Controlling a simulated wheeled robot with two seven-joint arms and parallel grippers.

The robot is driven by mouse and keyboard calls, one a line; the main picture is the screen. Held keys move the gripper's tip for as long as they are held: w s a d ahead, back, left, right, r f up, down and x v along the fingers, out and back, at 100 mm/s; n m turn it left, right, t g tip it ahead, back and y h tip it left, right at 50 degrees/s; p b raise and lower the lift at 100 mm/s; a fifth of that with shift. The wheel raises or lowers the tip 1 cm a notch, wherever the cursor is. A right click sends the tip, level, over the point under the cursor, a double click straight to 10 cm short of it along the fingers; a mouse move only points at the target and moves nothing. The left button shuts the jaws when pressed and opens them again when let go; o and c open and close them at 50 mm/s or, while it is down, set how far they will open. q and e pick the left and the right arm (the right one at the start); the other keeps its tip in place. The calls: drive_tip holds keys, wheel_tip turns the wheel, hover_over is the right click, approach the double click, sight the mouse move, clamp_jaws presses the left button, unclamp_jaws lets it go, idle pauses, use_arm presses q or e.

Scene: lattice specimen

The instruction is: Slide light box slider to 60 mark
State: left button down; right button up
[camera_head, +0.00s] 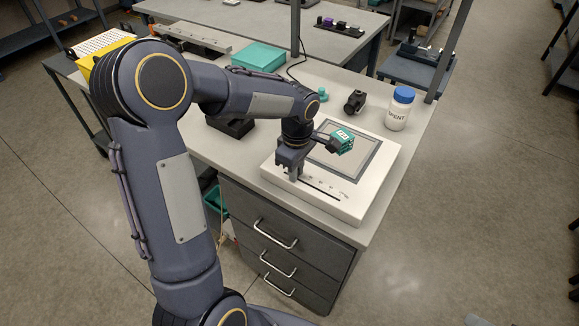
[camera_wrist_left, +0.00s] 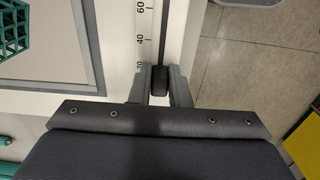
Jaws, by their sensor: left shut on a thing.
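The white light box (camera_head: 350,208) sits on the bench corner with a grey panel on top. Its slot and printed scale (camera_head: 322,187) run along the front edge. In the left wrist view the scale (camera_wrist_left: 141,40) reads 60, 40 and a partly covered 20. The black slider knob (camera_wrist_left: 159,80) is in the slot beside the 20 end, below the 40. My left gripper (camera_wrist_left: 159,88) is shut on the knob, one finger on each side. In the head view the left gripper (camera_head: 291,172) is at the slot's left end and hides the knob. The right gripper is not in view.
A teal lattice cube (camera_head: 341,142) with a label is on the panel. A white bottle with blue lid (camera_head: 399,108), a black device (camera_head: 355,102) and a small teal piece (camera_head: 323,95) stand behind the box. A teal case (camera_head: 258,57) lies farther back.

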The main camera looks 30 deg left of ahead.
use_arm(q)
drive_tip(key=shift+s+d+b, duration=0.15)
drive_tip(key=shift+d+b, duration=0.2)
drive_tip(key=shift+d, duration=1.35)
drive_tip(key=shift+s+d+b, duration=0.1)
drive_tip(key=shift+d+b, duration=0.2)
drive_tip(key=shift+d, duration=1.35)
drive_tip(key=c, duration=1.3)
unclamp_jaws()
drive_tip(key=shift+r, duration=0.1)
drive_tip(key=shift+r+p, duration=2.25)
drive_tip(key=shift+r, duration=0.7)
wheel_tip(320, 180, up, 8)
hover_over(318, 189)
drive_tip(key=shift+f+b, duration=0.15)
drive_tip(key=shift+b, duration=0.25)
